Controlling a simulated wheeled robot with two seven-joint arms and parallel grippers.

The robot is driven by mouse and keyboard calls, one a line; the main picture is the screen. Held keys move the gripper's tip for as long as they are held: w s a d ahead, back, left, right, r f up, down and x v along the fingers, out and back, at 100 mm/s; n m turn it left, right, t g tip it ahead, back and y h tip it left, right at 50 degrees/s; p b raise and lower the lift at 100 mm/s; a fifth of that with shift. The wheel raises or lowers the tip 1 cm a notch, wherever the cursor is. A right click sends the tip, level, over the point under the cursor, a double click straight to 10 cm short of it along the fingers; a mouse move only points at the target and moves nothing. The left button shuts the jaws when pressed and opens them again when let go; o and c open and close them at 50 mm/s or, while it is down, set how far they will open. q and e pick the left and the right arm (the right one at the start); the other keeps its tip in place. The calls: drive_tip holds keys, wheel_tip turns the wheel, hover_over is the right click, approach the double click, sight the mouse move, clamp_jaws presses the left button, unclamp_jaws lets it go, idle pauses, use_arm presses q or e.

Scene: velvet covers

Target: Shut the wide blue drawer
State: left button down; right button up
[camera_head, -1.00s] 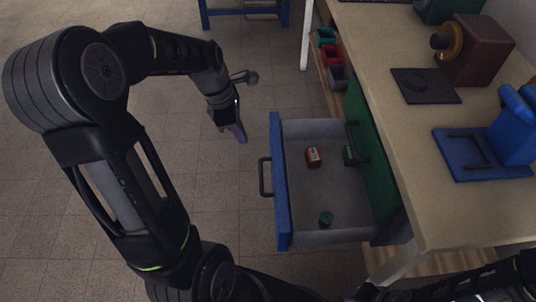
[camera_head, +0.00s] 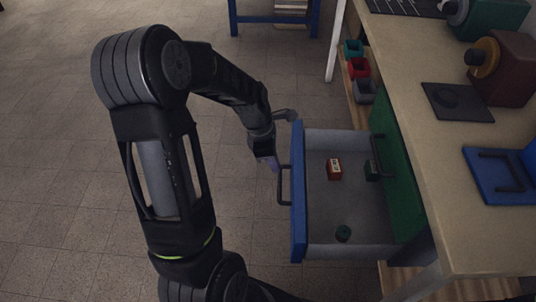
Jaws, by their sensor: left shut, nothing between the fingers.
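The wide blue drawer (camera_head: 298,222) stands pulled out from the workbench, its grey inside showing. Its blue front faces left and carries a dark bar handle (camera_head: 282,186). My left gripper (camera_head: 271,163) is shut and empty. It points down just left of the blue front, by the far end of the handle. I cannot tell whether it touches the handle. My right gripper is out of view.
A green drawer front (camera_head: 397,180) with a dark handle stands behind the open drawer. The workbench top (camera_head: 425,150) bears a dark pad (camera_head: 457,101) and a blue stand (camera_head: 497,177). Small coloured bins (camera_head: 358,68) sit beyond the drawer. The tiled floor at left is clear.

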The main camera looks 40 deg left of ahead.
use_arm(q)
drive_tip(key=shift+w+d+r, duration=0.2)
drive_tip(key=shift+w+d, duration=0.85)
drive_tip(key=shift+d, duration=0.25)
drive_tip(key=shift+d, duration=0.1)
drive_tip(key=w+d+p, duration=0.5)
drive_tip(key=w+d, duration=0.7)
drive_tip(key=d, duration=0.4)
drive_tip(key=shift+w+d+p, duration=0.35)
drive_tip(key=shift+w+p, duration=0.05)
drive_tip(key=shift+a, duration=0.1)
